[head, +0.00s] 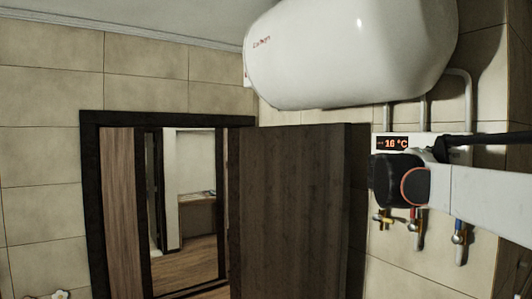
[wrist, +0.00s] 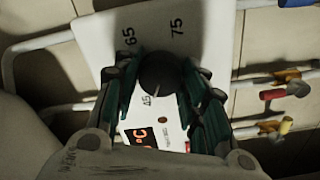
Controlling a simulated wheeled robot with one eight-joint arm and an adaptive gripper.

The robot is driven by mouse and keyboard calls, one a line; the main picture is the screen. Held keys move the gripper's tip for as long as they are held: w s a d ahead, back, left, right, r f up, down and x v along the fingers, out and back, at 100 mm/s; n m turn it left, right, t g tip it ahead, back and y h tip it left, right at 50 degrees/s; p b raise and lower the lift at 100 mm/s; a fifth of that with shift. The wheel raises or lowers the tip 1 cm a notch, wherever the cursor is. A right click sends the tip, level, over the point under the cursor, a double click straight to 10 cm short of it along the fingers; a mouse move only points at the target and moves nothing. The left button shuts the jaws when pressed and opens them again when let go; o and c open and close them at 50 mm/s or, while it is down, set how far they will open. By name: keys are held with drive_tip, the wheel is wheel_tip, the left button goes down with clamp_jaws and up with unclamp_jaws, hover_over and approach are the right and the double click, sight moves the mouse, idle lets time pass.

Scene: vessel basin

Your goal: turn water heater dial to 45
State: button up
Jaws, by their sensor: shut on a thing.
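The water heater's white control panel (head: 384,140) is on the wall below the tank, with a lit display (head: 392,143) reading 16 °C. In the wrist view the panel (wrist: 97,35) carries the marks 65, 75 and 45 around a round black dial (wrist: 160,72). My gripper (wrist: 161,82) is shut on the dial, one dark green finger on each side. A short light line near the dial's lower edge lies close to the 45 mark; its exact setting is hard to tell. In the head view my arm hides the dial.
The white tank (head: 345,50) hangs above the panel. Pipes and valves, including a blue-handled one (head: 459,238), sit just below it. A dark door (head: 290,205) stands left of the panel, beside a doorway.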

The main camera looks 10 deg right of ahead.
drive_tip(key=shift+s+f+m, duration=0.15)
drive_tip(key=shift+s+m, duration=0.15)
idle(0.4)
drive_tip(key=o, duration=1.1)
drive_tip(key=shift+c, duration=0.2)
drive_tip(key=shift+w, duration=0.2)
drive_tip(key=shift+s, duration=0.15)
